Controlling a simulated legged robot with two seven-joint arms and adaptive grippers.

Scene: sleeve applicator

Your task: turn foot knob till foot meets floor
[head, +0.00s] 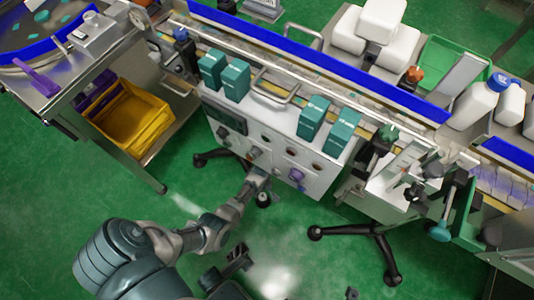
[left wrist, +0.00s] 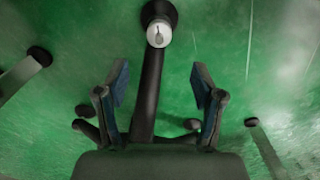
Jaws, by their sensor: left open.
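The foot (left wrist: 159,12) is a dark round pad at the end of a dark leg (left wrist: 150,85), with a pale knob (left wrist: 158,35) on it. It is at the top middle of the left wrist view. In the head view the foot (head: 263,202) shows under the machine's front, just past my left gripper (head: 260,175). In the left wrist view my left gripper (left wrist: 161,88) is open and empty. Its fingers stand on both sides of the leg, with the knob beyond their tips. Whether the foot touches the floor cannot be told. A dark gripper-like part (head: 232,265) at the bottom is probably my right gripper.
The white machine front (head: 278,165) with knobs and a screen stands above the foot. Other dark feet (head: 315,233) rest around it on green floor. A yellow crate (head: 130,115) sits on a shelf at left. The floor in front is mostly clear.

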